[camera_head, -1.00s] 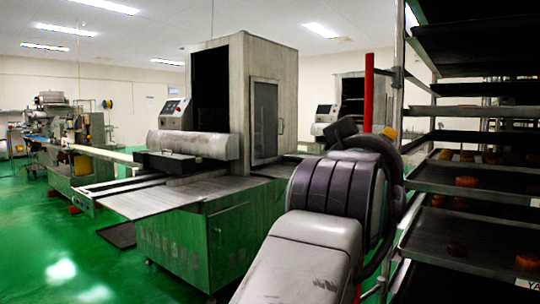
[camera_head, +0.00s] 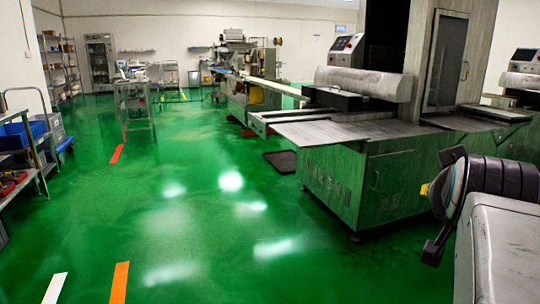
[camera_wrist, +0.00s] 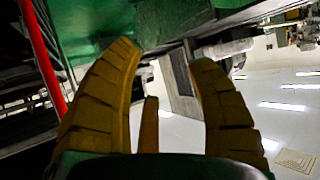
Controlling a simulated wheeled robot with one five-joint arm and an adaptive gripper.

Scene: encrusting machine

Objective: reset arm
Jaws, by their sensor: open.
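My gripper (camera_wrist: 165,60) shows in the wrist view with its two yellow ribbed fingers apart and nothing between them. A shorter yellow part stands between them lower down. The wrist view is tilted, almost upside down, with ceiling lights at the lower right. In the head view my arm is at the right edge, grey with a dark ribbed joint, folded in front of the machine. My gripper's fingertips cannot be made out there. The encrusting machine (camera_head: 365,185) stands right of centre, with a green base and a flat metal table, apart from my arm.
Open green floor (camera_head: 200,220) fills the left and middle. A cart with blue bins (camera_head: 22,133) stands at the left edge. A dark mat (camera_head: 281,161) lies beside the machine. A red post (camera_wrist: 43,58) and dark racks show at the left of the wrist view.

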